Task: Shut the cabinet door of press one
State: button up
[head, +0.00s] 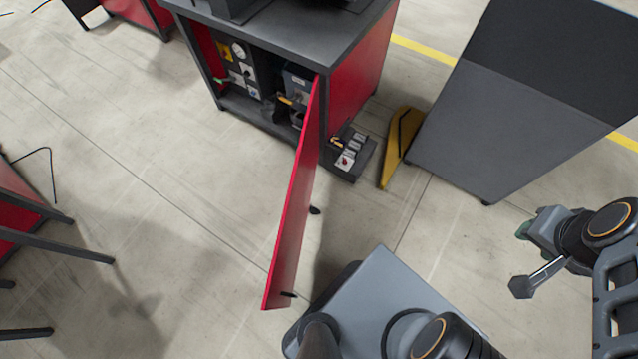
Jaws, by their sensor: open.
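The red cabinet door (293,205) stands wide open, swung out from the cabinet (288,36) toward my base. Its hinge side is at the cabinet's right front edge, and its free end comes close to my base. Small dark fittings (314,210) show on its right face. The open front shows gauges, valves and boxes inside. No label tells which press this is. My gripper (522,259) is at the right of the view, open and empty. It is well to the right of the door and apart from it.
A foot-pedal or control unit (352,155) sits on the floor right of the door's hinge side. A yellow and black piece (400,145) stands beside a large grey cabinet (490,110). Red-and-black furniture (25,215) is at the left. Floor left of the door is clear.

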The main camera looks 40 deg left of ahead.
aim_at(280, 282)
jog(key=i, duration=0.5)
jog(key=u, duration=3.7)
jog(key=k, duration=0.35)
jog(key=u, duration=0.65)
